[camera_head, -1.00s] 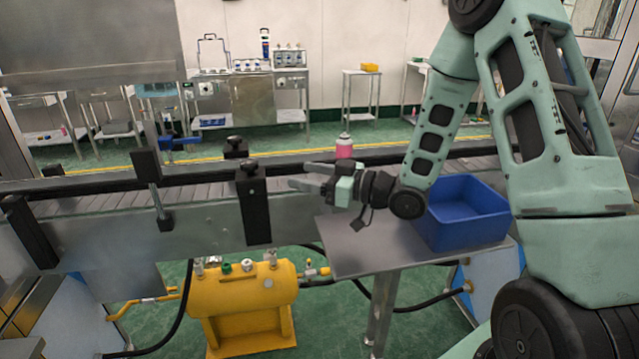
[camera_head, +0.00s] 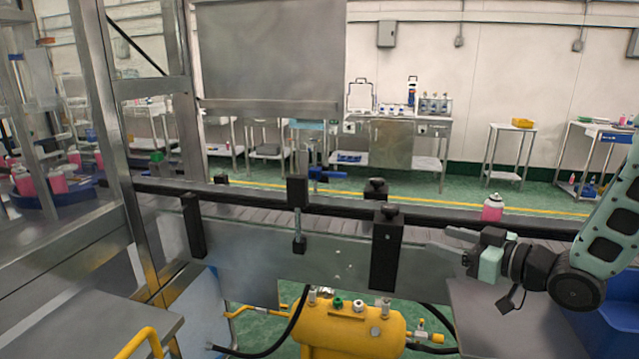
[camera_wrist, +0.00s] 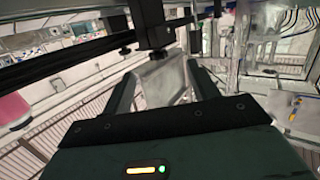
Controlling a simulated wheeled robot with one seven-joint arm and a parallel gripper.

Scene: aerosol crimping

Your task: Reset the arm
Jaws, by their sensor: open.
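My gripper (camera_head: 452,243) is at the right of the head view, pointing left above the near side of the conveyor (camera_head: 330,225). Its jaws are open and nothing shows between them. A pink can with a white top (camera_head: 492,208) stands on the conveyor just behind my gripper, apart from it. In the wrist view a pink shape (camera_wrist: 14,108) shows at the left edge, and the two open fingers (camera_wrist: 160,88) frame a bare metal part.
Black clamp blocks (camera_head: 387,250) stand on the conveyor's near rail, left of my gripper. A yellow tank (camera_head: 350,328) is below the conveyor. Pink cans (camera_head: 58,180) stand at the far left.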

